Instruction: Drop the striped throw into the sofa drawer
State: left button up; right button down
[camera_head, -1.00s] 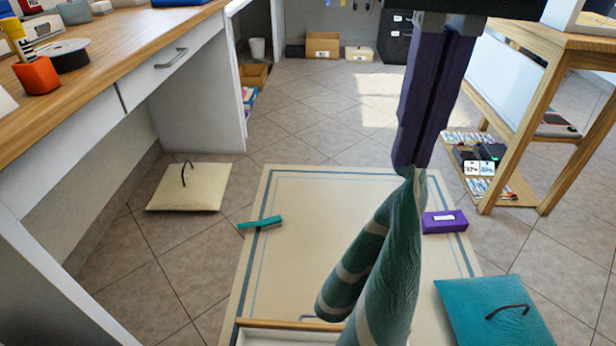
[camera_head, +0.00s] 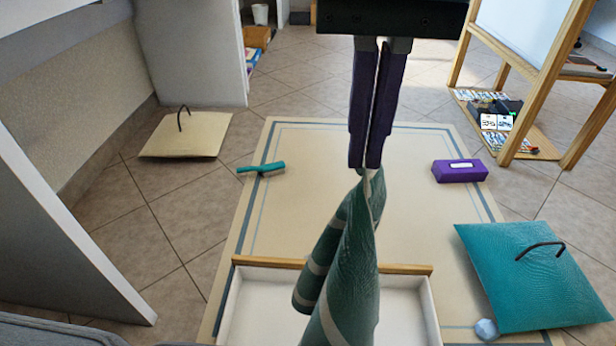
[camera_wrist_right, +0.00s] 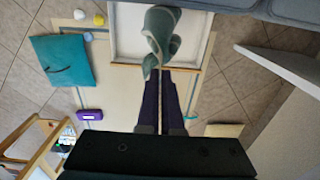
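My right gripper (camera_head: 369,165) is shut on the top of the striped throw (camera_head: 345,270), a green cloth with pale bands that hangs down in folds. The throw (camera_wrist_right: 161,32) also shows in the right wrist view, in front of the purple fingers. The open sofa drawer (camera_head: 258,305) is white inside with a wooden front edge. In the head view the throw hangs in front of the drawer's middle, its lower end cut off by the frame. In the wrist view it overlaps the drawer (camera_wrist_right: 130,38). My left gripper is not in view.
A teal cushion (camera_head: 530,275) with a black handle lies right of the drawer, a pale blue ball (camera_head: 486,329) beside it. A purple box (camera_head: 460,171), a teal brush (camera_head: 262,169) and a beige cushion (camera_head: 187,134) lie beyond. The mat (camera_head: 330,210) is mostly clear.

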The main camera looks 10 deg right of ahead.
pick_arm(q)
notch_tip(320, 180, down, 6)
jog(key=b, duration=0.5)
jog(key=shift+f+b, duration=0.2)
jog(key=shift+b, duration=0.2)
pick_arm(e)
notch_tip(320, 180, down, 9)
jog(key=shift+f, duration=0.2)
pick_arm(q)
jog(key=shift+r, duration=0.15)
pick_arm(e)
jog(key=shift+d+r, duration=0.1)
